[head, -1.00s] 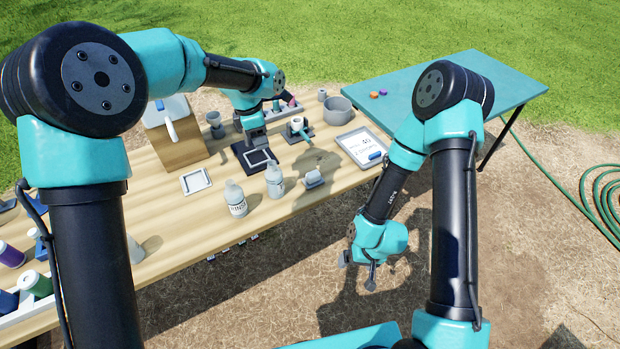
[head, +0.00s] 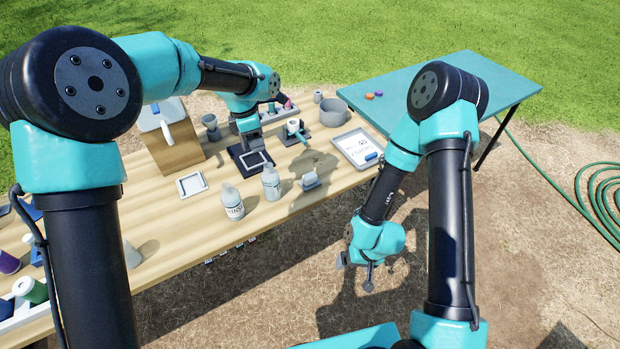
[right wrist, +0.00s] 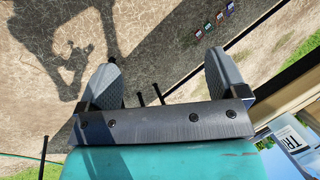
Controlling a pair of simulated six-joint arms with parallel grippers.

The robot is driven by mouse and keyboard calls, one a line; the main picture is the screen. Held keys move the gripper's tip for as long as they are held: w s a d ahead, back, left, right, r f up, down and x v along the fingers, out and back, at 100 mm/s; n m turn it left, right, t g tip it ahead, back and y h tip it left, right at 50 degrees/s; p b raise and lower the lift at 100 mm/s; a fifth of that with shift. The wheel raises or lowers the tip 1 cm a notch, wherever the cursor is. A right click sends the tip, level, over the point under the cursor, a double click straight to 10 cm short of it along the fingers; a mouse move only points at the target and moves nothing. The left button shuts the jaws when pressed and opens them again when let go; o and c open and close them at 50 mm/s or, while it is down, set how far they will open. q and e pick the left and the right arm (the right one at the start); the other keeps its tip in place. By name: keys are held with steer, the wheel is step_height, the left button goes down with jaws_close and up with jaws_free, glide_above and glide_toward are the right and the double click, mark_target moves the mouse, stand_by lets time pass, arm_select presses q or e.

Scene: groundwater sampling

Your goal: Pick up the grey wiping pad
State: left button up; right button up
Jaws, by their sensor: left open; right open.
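A small grey block (head: 310,181), which looks like the wiping pad, lies on the wooden table (head: 262,222) near its front edge, right of two bottles. My left gripper (head: 252,146) is over a dark tray (head: 238,151) farther back on the table, apart from the pad. Its jaws are small in this view, but open, with no held object visible. My right gripper (head: 354,275) hangs beyond the table's front edge, right of and nearer than the pad. The right wrist view shows its two fingers (right wrist: 165,85) spread, with only ground between them.
Two grey-white bottles (head: 271,183) (head: 231,203) stand left of the pad. A tablet-like board (head: 357,146), a grey pot (head: 334,112) and a small stand with a cup (head: 293,129) are behind it. A teal table (head: 440,85) stands at back right.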

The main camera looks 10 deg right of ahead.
stand_by(0.4)
steer(key=c, duration=0.6)
steer(key=shift+o, duration=0.2)
